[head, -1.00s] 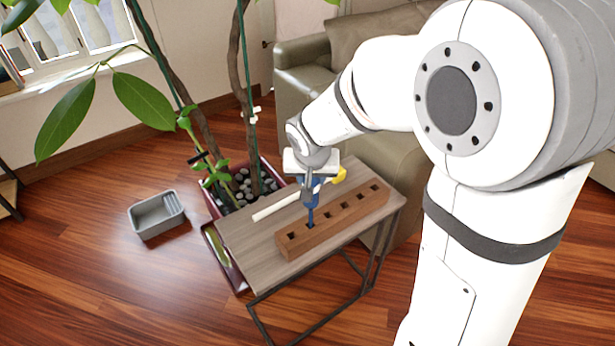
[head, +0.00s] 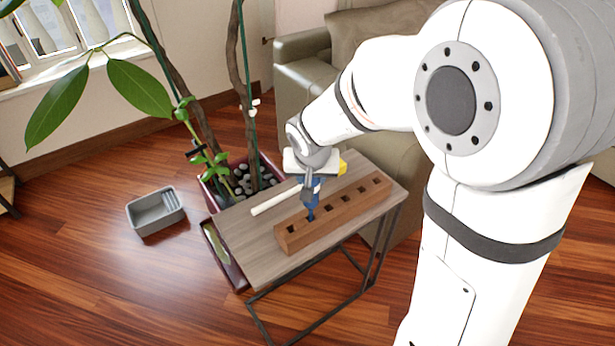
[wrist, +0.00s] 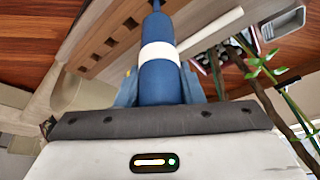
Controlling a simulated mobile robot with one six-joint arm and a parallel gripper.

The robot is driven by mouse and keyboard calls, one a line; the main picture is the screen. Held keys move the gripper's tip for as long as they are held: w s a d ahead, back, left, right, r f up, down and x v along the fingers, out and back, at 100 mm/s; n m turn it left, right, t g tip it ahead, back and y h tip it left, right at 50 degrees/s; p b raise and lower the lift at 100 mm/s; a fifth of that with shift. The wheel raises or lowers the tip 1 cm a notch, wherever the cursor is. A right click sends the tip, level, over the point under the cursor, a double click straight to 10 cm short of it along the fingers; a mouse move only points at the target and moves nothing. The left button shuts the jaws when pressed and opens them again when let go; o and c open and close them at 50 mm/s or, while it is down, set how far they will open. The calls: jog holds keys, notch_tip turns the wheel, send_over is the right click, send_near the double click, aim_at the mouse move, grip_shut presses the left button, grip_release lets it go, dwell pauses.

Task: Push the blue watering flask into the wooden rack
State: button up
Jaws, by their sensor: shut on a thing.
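The blue watering flask (head: 313,188) is held upright in my gripper (head: 310,184), spout down, over the wooden rack (head: 345,217). The rack is a long brown block with a row of square holes on the small table. The spout tip is at the second hole from the rack's near left end; I cannot tell how deep it sits. In the wrist view the flask (wrist: 160,82) shows a white band and a narrow spout pointing to the rack (wrist: 108,45). My gripper (wrist: 162,95) is shut on the flask, with fingers on both sides.
A white rod (head: 277,201) lies on the table (head: 245,236) beside the rack. A yellow thing (head: 343,168) shows behind my gripper. A potted plant (head: 210,200) stands behind the table, a sofa (head: 300,75) at the back, a grey bin (head: 156,213) on the floor.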

jog(key=shift+f, duration=0.25)
jog(key=shift+r, duration=0.1)
jog(key=o, duration=1.1)
jog(key=shift+o, duration=0.5)
jog(key=shift+o, duration=1.4)
jog(key=p+v, duration=0.1)
jog(key=v, duration=0.1)
jog(key=p+v, duration=0.2)
jog(key=v, duration=0.1)
jog(key=w+p+v, duration=0.1)
jog(key=v, duration=0.2)
jog(key=shift+r+p, duration=0.2)
jog(key=shift+p, duration=0.15)
jog(key=shift+s+r, duration=0.2)
jog(key=shift+r, duration=0.15)
jog(key=v, duration=0.7)
jog(key=shift+r+p, duration=0.35)
jog(key=shift+r, duration=0.05)
